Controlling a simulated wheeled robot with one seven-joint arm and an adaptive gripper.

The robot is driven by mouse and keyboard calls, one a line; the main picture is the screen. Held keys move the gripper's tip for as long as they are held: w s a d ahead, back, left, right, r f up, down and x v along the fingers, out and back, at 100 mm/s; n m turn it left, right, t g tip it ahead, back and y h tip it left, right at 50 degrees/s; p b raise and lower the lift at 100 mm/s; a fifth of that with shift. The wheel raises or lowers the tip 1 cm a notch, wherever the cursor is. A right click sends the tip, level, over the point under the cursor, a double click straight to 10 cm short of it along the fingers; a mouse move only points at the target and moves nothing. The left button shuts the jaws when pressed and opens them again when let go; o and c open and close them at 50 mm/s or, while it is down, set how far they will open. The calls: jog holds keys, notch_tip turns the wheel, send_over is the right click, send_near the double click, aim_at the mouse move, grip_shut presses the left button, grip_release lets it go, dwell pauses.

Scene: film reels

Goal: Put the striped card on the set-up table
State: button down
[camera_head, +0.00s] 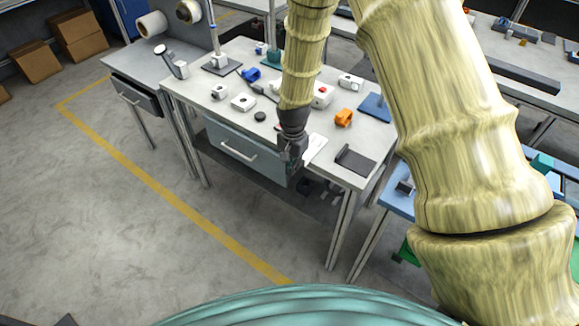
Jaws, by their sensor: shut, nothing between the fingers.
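My gripper (292,163) is at the front edge of the central grey table (225,112), pointing down, and is shut with nothing seen in it. A flat white piece (316,148) lies beside it on the right, partly hidden by it; I cannot tell whether this is the striped card, as no stripes show. No label tells which table is the set-up table. My arm hides part of the table's middle.
Another bench (148,66) stands left.

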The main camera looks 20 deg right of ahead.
jog(key=shift+w+d, duration=0.9)
jog(key=shift+d, duration=0.3)
jog(key=shift+a, duration=0.1)
jog(key=s+a+r+b, duration=0.1)
jog(key=s+a+r, duration=0.1)
jog(key=r, duration=0.8)
jog(key=shift+s+a, duration=0.3)
jog(key=shift+a, duration=0.2)
jog(key=shift+f, duration=0.1)
